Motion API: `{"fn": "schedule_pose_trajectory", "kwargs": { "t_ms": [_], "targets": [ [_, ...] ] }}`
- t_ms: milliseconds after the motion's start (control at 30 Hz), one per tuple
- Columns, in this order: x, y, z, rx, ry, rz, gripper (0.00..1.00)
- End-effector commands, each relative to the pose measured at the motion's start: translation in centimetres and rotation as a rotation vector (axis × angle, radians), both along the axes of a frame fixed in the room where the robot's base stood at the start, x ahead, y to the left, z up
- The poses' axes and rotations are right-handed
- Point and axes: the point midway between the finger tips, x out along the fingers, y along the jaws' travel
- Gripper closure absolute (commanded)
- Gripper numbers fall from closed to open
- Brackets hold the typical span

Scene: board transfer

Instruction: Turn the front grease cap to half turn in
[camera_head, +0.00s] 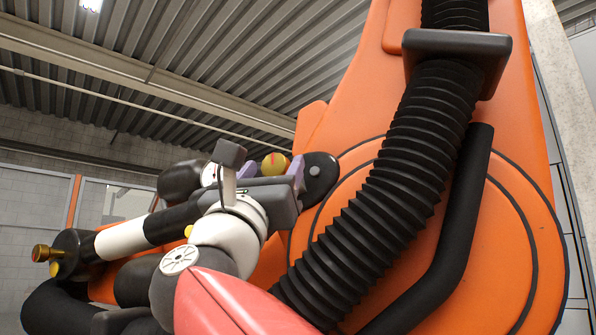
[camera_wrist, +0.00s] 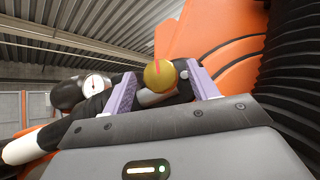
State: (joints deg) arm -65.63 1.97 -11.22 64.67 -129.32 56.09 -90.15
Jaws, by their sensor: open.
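A round yellow cap (camera_wrist: 158,74) with a red stripe shows between my gripper's two purple fingers in the wrist view. The stripe stands nearly upright. The cap also shows in the head view (camera_head: 275,163), in front of a dark rounded housing. My gripper (camera_wrist: 161,80) is open, with a visible gap on each side of the cap, and the fingers do not appear to touch it. In the head view my gripper (camera_head: 272,172) faces away, with a purple finger to either side of the cap. How deep the cap sits between the fingers is hard to tell.
A brass knob (camera_head: 41,253) sticks out at the far left of a black-and-white cylinder (camera_head: 122,237). A white dial gauge (camera_wrist: 94,84) is left of the cap. A thick black corrugated hose (camera_head: 390,185) and a large orange machine body (camera_head: 530,160) stand close on the right.

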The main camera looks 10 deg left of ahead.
Motion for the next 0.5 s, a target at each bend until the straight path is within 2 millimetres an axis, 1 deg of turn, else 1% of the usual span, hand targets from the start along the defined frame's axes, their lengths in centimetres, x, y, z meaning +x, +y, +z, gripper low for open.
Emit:
{"fn": "schedule_pose_trajectory", "kwargs": {
  "t_ms": [33,200,333,500],
  "targets": [
    [0.6,-0.1,1.0,0.0,0.0,-0.001,0.41],
    [2.1,-0.4,2.3,0.0,0.0,-0.001,0.41],
    [2.5,-0.5,2.6,0.001,0.001,0.001,0.41],
    [2.6,-0.5,2.6,0.0,0.001,0.001,0.41]
  ]
}}
